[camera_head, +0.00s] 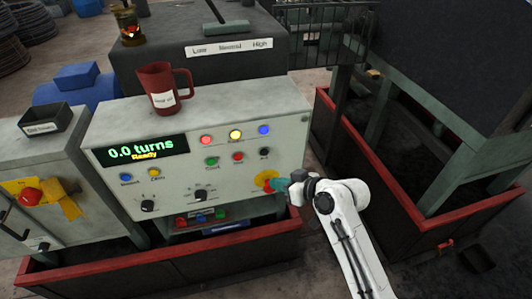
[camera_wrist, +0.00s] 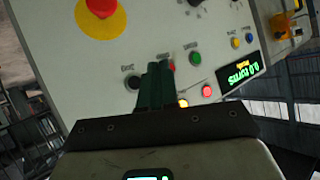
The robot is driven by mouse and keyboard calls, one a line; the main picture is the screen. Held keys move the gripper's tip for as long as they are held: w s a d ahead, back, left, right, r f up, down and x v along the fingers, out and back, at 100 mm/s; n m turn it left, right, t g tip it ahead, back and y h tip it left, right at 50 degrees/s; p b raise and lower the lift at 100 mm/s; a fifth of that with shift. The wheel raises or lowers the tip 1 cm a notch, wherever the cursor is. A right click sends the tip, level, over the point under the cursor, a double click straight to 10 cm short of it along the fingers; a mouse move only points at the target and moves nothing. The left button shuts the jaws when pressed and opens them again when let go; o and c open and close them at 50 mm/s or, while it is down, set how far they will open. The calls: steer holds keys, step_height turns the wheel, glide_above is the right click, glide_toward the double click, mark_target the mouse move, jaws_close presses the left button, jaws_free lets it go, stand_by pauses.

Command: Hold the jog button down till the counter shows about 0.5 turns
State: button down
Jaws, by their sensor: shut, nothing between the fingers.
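The grey control panel (camera_head: 185,185) carries the counter display (camera_head: 147,150), which reads "0.0 turns" and "Ready". A green button (camera_head: 211,161), a red button (camera_head: 238,157) and a black button (camera_head: 264,153) sit in a row; their labels are too small to read, so I cannot tell which is the jog button. My gripper (camera_head: 283,184) is shut and empty at the panel's right side. In the wrist view its dark green fingers (camera_wrist: 158,68) point at the panel, between the black button (camera_wrist: 132,82) and the green button (camera_wrist: 195,58), partly covering the red one. Contact is not clear.
A red mushroom knob on a yellow disc (camera_head: 266,181) lies close to my gripper. Red, yellow and blue lamps (camera_head: 235,134) sit above the buttons. A red mug (camera_head: 163,88) stands on the panel top. A red-rimmed trough (camera_head: 170,258) runs below.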

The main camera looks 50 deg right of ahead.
mark_target(264, 152)
steer(key=w+d+b, duration=0.2)
steer(key=w+d, duration=0.3)
steer(key=w, duration=0.2)
stand_by(0.5)
steer(key=shift+w, duration=0.2)
stand_by(1.8)
steer(key=shift+w+d, duration=0.15)
steer(key=shift+w, duration=0.1)
